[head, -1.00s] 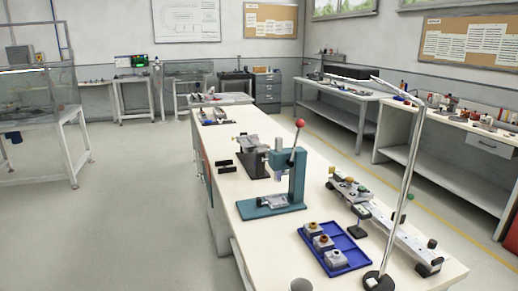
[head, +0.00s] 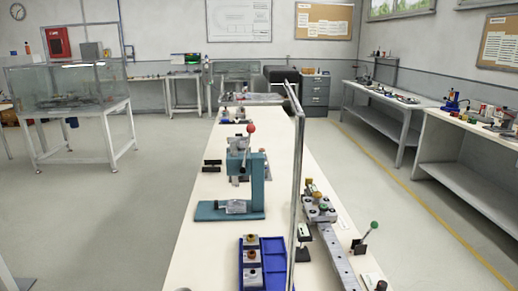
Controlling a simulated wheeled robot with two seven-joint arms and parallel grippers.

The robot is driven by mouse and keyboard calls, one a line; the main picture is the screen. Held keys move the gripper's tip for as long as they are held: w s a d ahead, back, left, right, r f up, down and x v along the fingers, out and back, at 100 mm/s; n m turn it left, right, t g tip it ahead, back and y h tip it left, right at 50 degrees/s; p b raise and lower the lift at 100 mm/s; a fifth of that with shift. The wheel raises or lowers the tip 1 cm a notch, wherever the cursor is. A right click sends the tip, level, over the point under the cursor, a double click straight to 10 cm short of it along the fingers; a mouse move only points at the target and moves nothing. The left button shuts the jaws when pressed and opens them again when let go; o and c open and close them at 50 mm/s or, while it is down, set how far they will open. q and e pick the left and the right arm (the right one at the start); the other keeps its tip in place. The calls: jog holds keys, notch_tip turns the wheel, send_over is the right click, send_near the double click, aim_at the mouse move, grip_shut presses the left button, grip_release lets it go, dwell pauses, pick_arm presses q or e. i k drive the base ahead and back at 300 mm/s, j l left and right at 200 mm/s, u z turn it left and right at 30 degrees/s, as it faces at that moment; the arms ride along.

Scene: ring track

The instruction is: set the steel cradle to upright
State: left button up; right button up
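No part is clearly recognisable as the steel cradle. A grey metal piece (head: 236,207) lies on the press's base. A steel rail (head: 338,255) with a carriage (head: 319,208) runs along the bench's right side. Neither of my grippers is in view.
A blue tray (head: 273,276) holding small grey blocks with knobs sits at the near end of the bench (head: 195,245). A tall metal post (head: 297,190) rises beside it. Floor (head: 120,215) left of the bench is open.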

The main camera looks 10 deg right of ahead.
aim_at(241, 150)
jog(key=i+l+u, duration=0.1)
jog(key=l, duration=0.9)
jog(key=i+l+u, duration=0.1)
jog(key=l, duration=0.95)
jog(key=k+l+z, duration=0.1)
jog(key=z, duration=0.3)
jog(key=l+z, duration=0.6)
jog(key=z, duration=0.25)
jog(key=l+z, duration=0.55)
jog(key=z, duration=0.3)
jog(key=i+l+z, duration=0.2)
jog(key=i, duration=0.25)
jog(key=i+u, duration=0.2)
jog(key=u, duration=0.15)
jog(key=i+u, duration=0.35)
jog(key=i+j+u, duration=0.2)
jog(key=i+u, duration=0.15)
jog(key=i+j+u, duration=0.15)
jog(key=i+u, duration=0.55)
jog(key=i, duration=0.05)
